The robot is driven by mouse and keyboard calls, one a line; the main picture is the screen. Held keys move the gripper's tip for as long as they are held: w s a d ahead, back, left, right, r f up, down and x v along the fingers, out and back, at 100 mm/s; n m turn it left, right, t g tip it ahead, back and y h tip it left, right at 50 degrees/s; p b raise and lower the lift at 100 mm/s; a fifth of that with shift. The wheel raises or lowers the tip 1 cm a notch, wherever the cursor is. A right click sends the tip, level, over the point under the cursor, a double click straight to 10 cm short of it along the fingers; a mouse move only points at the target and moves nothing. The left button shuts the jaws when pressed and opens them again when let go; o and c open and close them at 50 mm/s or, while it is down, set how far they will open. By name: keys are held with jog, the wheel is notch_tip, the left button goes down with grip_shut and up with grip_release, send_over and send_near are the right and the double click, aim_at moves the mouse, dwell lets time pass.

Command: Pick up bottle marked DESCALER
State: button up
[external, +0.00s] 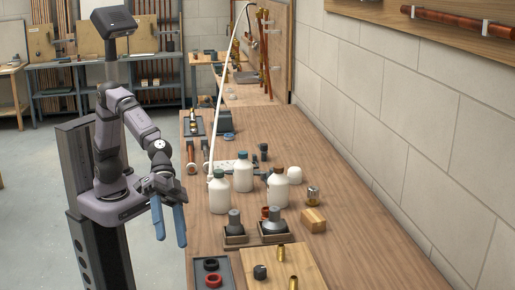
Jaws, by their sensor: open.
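Three white bottles stand upright in a group on the wooden workbench (345,250). The left bottle (219,197) and the middle bottle (243,178) have blue-green caps. The right bottle (277,192) has a brown cap. No label can be read in this view, so I cannot tell which bottle is marked DESCALER. My gripper (170,236) is open and empty, with its blue fingers pointing down. It hangs off the bench's left edge, to the left of the bottles and apart from them.
Dark fittings (234,223) in trays stand in front of the bottles. A wooden block (313,220) and a metal fitting (313,195) lie to their right. A white hose (218,110) runs near the left bottle. The wall (400,130) borders the bench's right side.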

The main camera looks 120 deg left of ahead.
aim_at(216, 175)
jog(key=a+r+n+t+y+b, duration=0.15)
jog(key=a+y, duration=0.45)
jog(key=a, duration=1)
jog(key=a+n+t+y+b, duration=0.25)
jog(key=a+y, duration=0.35)
jog(key=a, duration=1)
jog(key=s+a+r+t+y+b, duration=0.35)
jog(key=s+a, duration=0.55)
jog(key=a, duration=0.4)
jog(key=s+d+f+m+h, duration=0.1)
jog(key=s+d+f+h, duration=0.1)
jog(key=s+d+f+m+t+h+b, duration=0.1)
jog(key=s+d+h, duration=0.1)
jog(key=s, duration=0.1)
jog(key=s+d+f+m+h, duration=0.1)
jog(key=s+f+h, duration=0.1)
jog(key=shift+s+d+f+m+t+h+b, duration=0.25)
jog(key=shift+s+d+f+m+t+b, duration=0.05)
jog(key=shift+s+d+t+b, duration=0.1)
jog(key=f+m+b, duration=0.1)
jog(key=d+f+h+b, duration=0.1)
jog(key=f, duration=0.1)
jog(key=shift+s+d+f+m+g, duration=0.1)
jog(key=shift+m+g, duration=0.15)
jog(key=shift+m, duration=0.15)
jog(key=shift+d, duration=0.1)
